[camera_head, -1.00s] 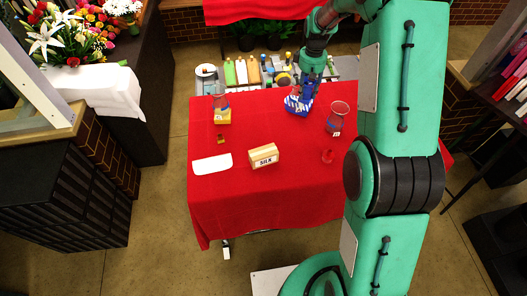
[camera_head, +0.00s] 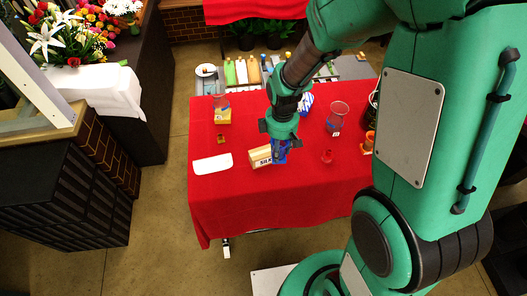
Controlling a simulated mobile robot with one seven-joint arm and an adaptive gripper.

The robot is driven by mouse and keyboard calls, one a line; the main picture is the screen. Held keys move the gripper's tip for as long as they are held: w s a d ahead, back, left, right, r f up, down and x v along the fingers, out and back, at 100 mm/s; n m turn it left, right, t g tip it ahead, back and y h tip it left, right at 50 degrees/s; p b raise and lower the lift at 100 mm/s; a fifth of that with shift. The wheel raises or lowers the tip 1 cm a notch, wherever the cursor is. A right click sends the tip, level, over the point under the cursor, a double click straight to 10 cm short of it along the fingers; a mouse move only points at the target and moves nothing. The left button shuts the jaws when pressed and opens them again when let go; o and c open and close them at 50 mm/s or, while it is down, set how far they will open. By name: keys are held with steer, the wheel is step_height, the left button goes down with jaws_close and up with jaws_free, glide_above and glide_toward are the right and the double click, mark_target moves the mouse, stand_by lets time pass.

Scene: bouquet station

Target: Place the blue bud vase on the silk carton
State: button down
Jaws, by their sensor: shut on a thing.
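The silk carton (camera_head: 259,157), a tan box with a "SILK" label on its front, lies on the red-covered table (camera_head: 235,195) near the middle. My gripper (camera_head: 281,143) points down at the carton's right end and is shut on the blue bud vase (camera_head: 281,155). The vase is small and dark blue, and mostly hidden by the fingers. It overlaps the carton's right end in this view; I cannot tell whether it touches the carton or is above or beside it.
A white tray (camera_head: 212,163) lies left of the carton. A glass vessel (camera_head: 221,102) stands on a yellow block (camera_head: 223,118) behind. A clear glass (camera_head: 337,118), a red ring-like item (camera_head: 327,157) and a blue-and-white striped thing (camera_head: 307,103) are to the right. The table's front is clear.

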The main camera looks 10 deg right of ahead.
steer(key=s+a+f+n, duration=0.1)
steer(key=s+f, duration=0.4)
steer(key=shift+f, duration=0.15)
stand_by(0.5)
steer(key=shift+w+a, duration=0.1)
steer(key=p, duration=0.3)
glide_above(263, 152)
steer(key=shift+w+f, duration=0.1)
steer(key=shift+f, duration=0.65)
steer(key=shift+f, duration=0.2)
steer(key=shift+f, duration=1.6)
steer(key=shift+f, duration=0.15)
